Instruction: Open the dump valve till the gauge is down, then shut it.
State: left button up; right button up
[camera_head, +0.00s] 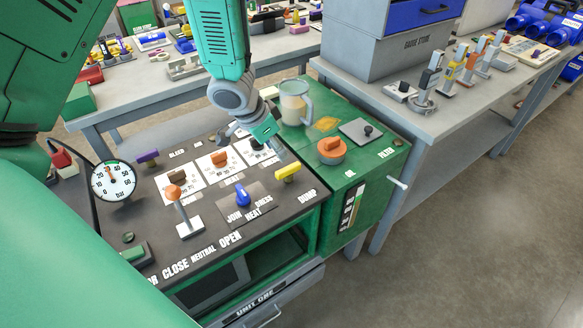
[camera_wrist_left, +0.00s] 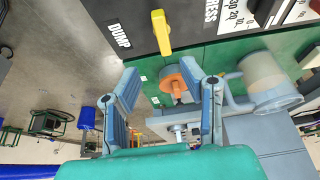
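The dump valve is a yellow lever handle (camera_head: 287,173) on the dark panel beside the word DUMP, near the right edge. It also shows in the left wrist view (camera_wrist_left: 160,33), beyond the fingertips. The round white pressure gauge (camera_head: 113,180), marked in bar, stands at the panel's left; its needle reading is too small to tell surely. My left gripper (camera_head: 278,152) is just behind and above the yellow handle, apart from it. In the left wrist view its two fingers (camera_wrist_left: 168,82) are spread with nothing between them. My right gripper is not in view.
An orange-topped lever (camera_head: 175,198), a blue knob (camera_head: 242,195) and a purple handle (camera_head: 148,156) stand on the panel. An orange oil cap (camera_head: 331,148) and a clear jug (camera_head: 294,104) sit on the green unit to the right. A grey bench (camera_head: 430,120) stands beyond.

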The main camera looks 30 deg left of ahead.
aim_at(287, 167)
pick_arm(q)
jog(key=x, duration=0.3)
jog(key=a+b+x, duration=0.1)
jog(key=x, duration=0.4)
jog(key=shift+w+a+f+b, duration=0.15)
jog(key=shift+f+b, duration=0.15)
jog(key=shift+f, duration=0.2)
jog(key=shift+w+d+f, duration=0.15)
jog(key=shift+d+f, duration=0.2)
jog(key=shift+d, duration=0.3)
jog(key=shift+a+f, duration=0.1)
jog(key=shift+a, duration=0.05)
grip_shut()
jog(key=shift+a, duration=0.25)
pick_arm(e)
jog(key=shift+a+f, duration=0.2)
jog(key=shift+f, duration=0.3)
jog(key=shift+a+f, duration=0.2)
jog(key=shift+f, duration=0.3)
